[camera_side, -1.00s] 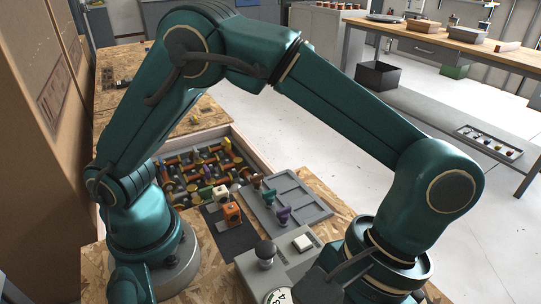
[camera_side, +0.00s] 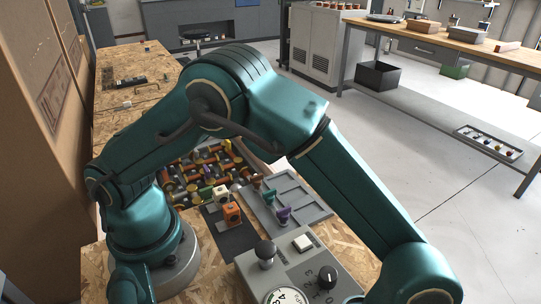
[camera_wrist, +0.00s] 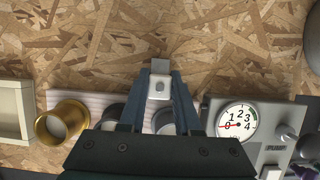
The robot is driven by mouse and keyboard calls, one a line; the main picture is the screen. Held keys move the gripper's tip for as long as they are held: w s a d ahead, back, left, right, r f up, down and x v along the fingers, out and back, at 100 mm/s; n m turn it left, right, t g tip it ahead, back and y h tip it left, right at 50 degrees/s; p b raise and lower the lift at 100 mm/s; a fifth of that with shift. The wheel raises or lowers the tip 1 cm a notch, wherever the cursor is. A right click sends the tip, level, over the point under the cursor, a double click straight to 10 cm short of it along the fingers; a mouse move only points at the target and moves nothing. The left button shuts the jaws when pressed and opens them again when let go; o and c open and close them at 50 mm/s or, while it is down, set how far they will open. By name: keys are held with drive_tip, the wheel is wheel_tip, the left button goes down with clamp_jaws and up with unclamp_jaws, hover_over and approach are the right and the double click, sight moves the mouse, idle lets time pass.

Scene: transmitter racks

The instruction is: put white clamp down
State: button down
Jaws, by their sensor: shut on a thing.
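In the wrist view my gripper (camera_wrist: 161,76) is shut on the white clamp (camera_wrist: 159,87), a small pale block with a grey tab at its far end. The clamp is between the two dark fingertips, over the chipboard surface (camera_wrist: 225,50). I cannot tell its height above the board. In the side view my arm reaches down to the lower right, and the gripper and held clamp are out of frame.
In the wrist view a brass ring (camera_wrist: 62,121) and dark round parts stand on a pale ridged strip. A gauge panel (camera_wrist: 238,118) is at right.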

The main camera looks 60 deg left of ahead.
drive_tip(key=c, duration=0.6)
unclamp_jaws()
drive_tip(key=w+a+r+t+h, duration=0.1)
drive_tip(key=w+a+r, duration=0.1)
drive_tip(key=w+r, duration=0.35)
drive_tip(key=w+a+r, duration=0.2)
drive_tip(key=r, duration=0.7)
drive_tip(key=s+a+t, duration=0.1)
drive_tip(key=a+t, duration=0.7)
drive_tip(key=a, duration=1.2)
drive_tip(key=shift+s+a+r+t+y, duration=0.25)
drive_tip(key=shift+a+t+y, duration=0.05)
drive_tip(key=shift+a+y, duration=0.1)
drive_tip(key=shift+s+a+f, duration=0.2)
drive_tip(key=shift+a+f, duration=0.15)
drive_tip(key=shift+c, duration=1)
